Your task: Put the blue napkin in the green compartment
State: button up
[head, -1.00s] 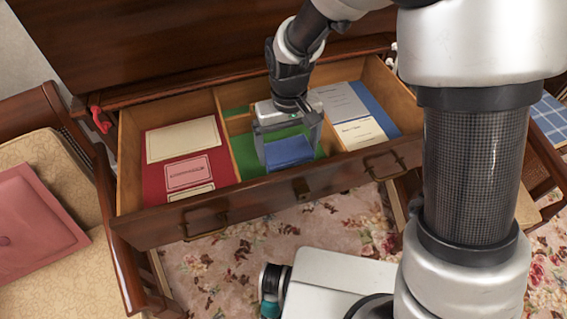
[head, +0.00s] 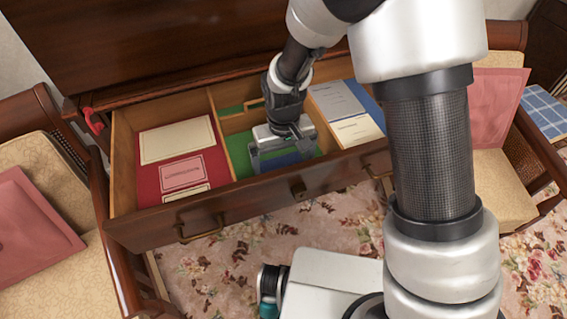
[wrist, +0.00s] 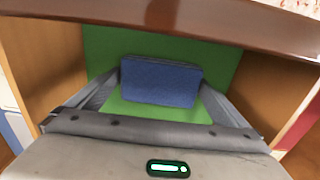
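The blue napkin (wrist: 160,82), a folded cloth block, is between the two fingers of my gripper (head: 287,160). In the wrist view the fingers touch its left and right edges, so my gripper looks shut on it. The green compartment (head: 240,150) is the middle section of the open drawer, with a green floor that also shows in the wrist view (wrist: 215,62). My gripper is down inside this compartment. In the head view my gripper hides much of the napkin (head: 285,159). I cannot tell whether the napkin touches the green floor.
Wooden dividers flank the green section. Red-lined left drawer section (head: 150,181) holds cards (head: 178,140); the right section holds grey and cream booklets (head: 357,129) over blue. The drawer's front wall (head: 250,194) is close by. Chairs with pink cushions (head: 30,215) stand on both sides.

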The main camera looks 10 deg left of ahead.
notch_tip(320, 180, up, 12)
jog(key=p, duration=0.2)
jog(key=s+d+r+m+t, duration=0.1)
jog(key=d+r+m+t, duration=0.15)
jog(key=d+r, duration=0.9)
jog(key=s+d+r+m+t, duration=0.3)
jog(key=s+d+r, duration=0.4)
jog(key=s+d, duration=0.3)
jog(key=shift+s+d+r+m, duration=0.35)
jog(key=shift+d+m, duration=0.1)
jog(key=shift+d, duration=0.65)
